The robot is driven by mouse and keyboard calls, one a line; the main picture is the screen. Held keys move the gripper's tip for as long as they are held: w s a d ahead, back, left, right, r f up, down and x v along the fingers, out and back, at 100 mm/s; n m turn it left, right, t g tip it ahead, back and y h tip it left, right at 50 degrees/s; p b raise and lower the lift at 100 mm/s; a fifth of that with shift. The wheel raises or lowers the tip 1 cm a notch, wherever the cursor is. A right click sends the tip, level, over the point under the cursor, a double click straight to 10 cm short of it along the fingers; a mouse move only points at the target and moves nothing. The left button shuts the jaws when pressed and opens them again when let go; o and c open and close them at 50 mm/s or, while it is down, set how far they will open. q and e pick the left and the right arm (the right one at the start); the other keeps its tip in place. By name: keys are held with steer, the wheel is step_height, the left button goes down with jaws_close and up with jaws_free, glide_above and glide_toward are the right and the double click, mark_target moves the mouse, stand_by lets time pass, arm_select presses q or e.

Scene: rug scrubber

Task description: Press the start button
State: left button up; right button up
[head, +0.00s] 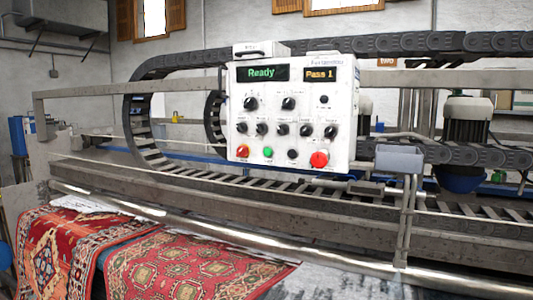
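A white control panel (290,140) is mounted on the rug scrubber near the middle of the head view. A green button (268,152) sits in its bottom row. An orange-red knob or button (243,151) is to the left of the green one. A black button (292,154) and a larger red button (319,159) are to its right. The labels are too small to read. The left display (262,73) reads "Ready" and the right display (321,74) reads "Pass 1". Neither of my grippers is in view.
Metal rails and a polished roller (270,243) cross in front below the panel. Patterned red rugs (185,270) lie at the lower left. A grey box on a post (400,158) stands right of the panel. Black cable chains (400,43) run behind. The panel's front is unobstructed.

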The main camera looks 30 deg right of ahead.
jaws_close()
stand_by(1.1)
